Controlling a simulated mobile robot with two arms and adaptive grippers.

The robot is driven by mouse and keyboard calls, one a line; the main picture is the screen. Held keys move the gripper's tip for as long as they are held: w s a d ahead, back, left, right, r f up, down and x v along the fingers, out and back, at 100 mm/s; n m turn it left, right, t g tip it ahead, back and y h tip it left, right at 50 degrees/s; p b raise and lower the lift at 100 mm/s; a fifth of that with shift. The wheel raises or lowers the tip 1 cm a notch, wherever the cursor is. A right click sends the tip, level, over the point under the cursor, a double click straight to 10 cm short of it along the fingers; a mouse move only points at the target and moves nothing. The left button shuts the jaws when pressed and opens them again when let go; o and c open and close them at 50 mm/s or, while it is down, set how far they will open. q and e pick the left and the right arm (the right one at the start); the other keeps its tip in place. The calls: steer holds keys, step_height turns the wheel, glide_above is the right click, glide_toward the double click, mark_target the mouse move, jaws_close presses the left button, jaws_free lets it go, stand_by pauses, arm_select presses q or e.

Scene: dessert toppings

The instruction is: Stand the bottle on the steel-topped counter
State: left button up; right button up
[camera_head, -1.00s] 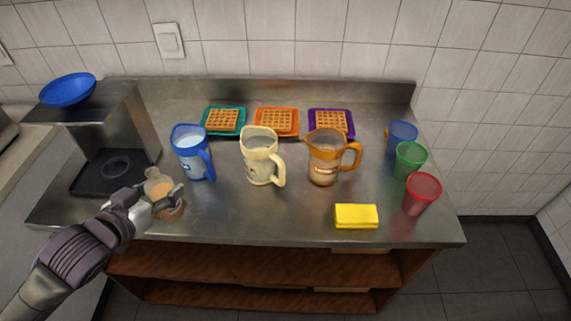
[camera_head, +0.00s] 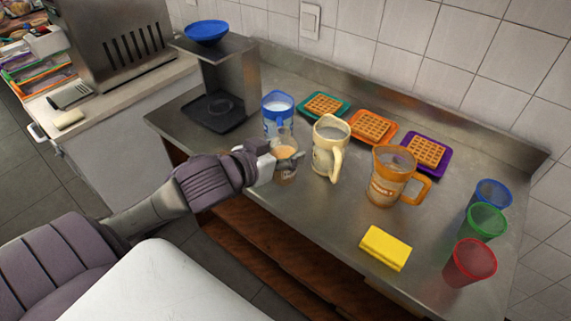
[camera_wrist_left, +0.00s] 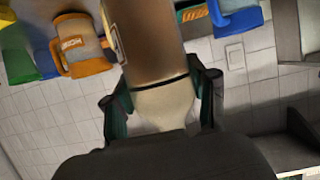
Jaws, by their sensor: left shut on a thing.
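My left gripper (camera_head: 280,157) is shut on a bottle (camera_head: 286,172) with brown contents and a pale upper part. The bottle is roughly upright at the front edge of the steel-topped counter (camera_head: 310,210), in front of the blue pitcher. I cannot tell whether its base touches the steel. In the left wrist view the bottle (camera_wrist_left: 150,45) shows a brown body and a cream neck between the fingers (camera_wrist_left: 163,105). My right gripper is not in view.
Waffles on coloured trays (camera_head: 325,106) lie behind. A yellow sponge (camera_head: 385,248) and several cups (camera_head: 470,262) are at right. A steel dispenser (camera_head: 232,75) stands at left. Bare steel lies before the amber pitcher.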

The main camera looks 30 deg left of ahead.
arm_select(q)
steer(key=w+a+f, duration=0.1)
steer(key=w+f, duration=0.1)
steer(key=f, duration=0.1)
steer(key=w+a+f, duration=0.2)
steer(key=w+a+f+p, duration=0.1)
steer(key=w+a+f, duration=0.1)
steer(key=f, duration=0.1)
steer(key=shift+w+a+f, duration=0.15)
steer(key=shift+f, duration=0.3)
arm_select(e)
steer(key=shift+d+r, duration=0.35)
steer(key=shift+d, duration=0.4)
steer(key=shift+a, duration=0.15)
arm_select(q)
steer(key=o, duration=1.5)
steer(key=shift+f, duration=0.15)
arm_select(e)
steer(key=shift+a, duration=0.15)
